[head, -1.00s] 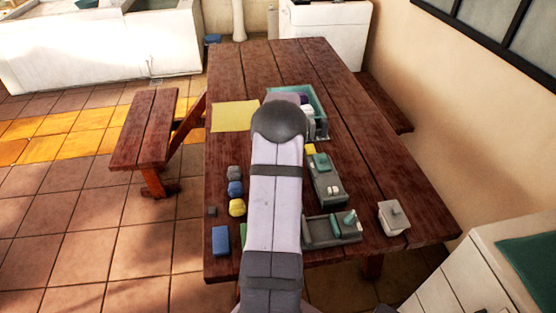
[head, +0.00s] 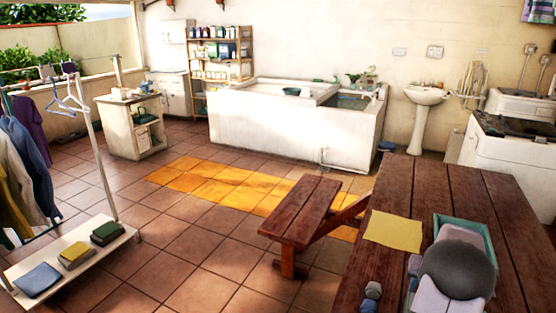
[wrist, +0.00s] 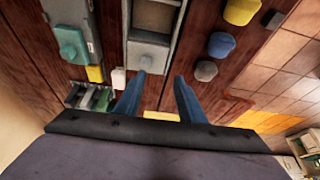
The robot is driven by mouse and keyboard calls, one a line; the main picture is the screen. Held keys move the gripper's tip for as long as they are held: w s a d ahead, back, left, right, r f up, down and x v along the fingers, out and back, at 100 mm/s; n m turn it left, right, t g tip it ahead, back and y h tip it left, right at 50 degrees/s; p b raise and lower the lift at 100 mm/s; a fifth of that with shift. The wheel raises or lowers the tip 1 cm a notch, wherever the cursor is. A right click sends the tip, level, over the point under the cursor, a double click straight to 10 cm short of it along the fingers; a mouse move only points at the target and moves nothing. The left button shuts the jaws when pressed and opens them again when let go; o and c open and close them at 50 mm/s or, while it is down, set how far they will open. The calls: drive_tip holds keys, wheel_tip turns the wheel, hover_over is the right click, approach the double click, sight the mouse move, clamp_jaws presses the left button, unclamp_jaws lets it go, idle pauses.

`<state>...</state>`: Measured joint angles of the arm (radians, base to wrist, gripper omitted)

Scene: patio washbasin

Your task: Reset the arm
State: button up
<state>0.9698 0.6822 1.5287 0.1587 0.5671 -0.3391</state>
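My gripper (wrist: 160,92) shows in the wrist view with its two blue fingers apart. Only brown table boards show between them, so it is open and empty. It points at the wooden table (head: 520,235), with a grey open tray (wrist: 148,52) beyond the fingertips. In the head view my arm's dark rounded joint stands over the table at the lower right, in front of a green crate (head: 440,226). The gripper itself is not visible there.
A yellow ball (wrist: 240,12), blue ball (wrist: 221,45) and grey ball (wrist: 206,71) lie right of the fingers. A yellow cloth (head: 393,232) and bench (head: 300,212) are left of my arm.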

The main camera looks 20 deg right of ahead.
drive_tip(key=w+a+r+n+g+y, duration=0.1)
drive_tip(key=w+a+n, duration=0.1)
drive_tip(key=a, duration=1.1)
drive_tip(key=w+a+r+n+y, duration=0.1)
drive_tip(key=w+a+r+n, duration=0.1)
drive_tip(key=a, duration=1)
drive_tip(key=s+a+n+g+y, duration=0.1)
drive_tip(key=s+a+n, duration=0.1)
drive_tip(key=s+a, duration=0.7)
drive_tip(key=s+a+n+g, duration=0.1)
drive_tip(key=s+a+n, duration=0.2)
drive_tip(key=s+a, duration=0.65)
wheel_tip(320, 180, down, 17)
drive_tip(key=w+a+b, duration=0.2)
drive_tip(key=b, duration=1.4)
drive_tip(key=shift+w+a, duration=0.15)
drive_tip(key=shift+w, duration=0.15)
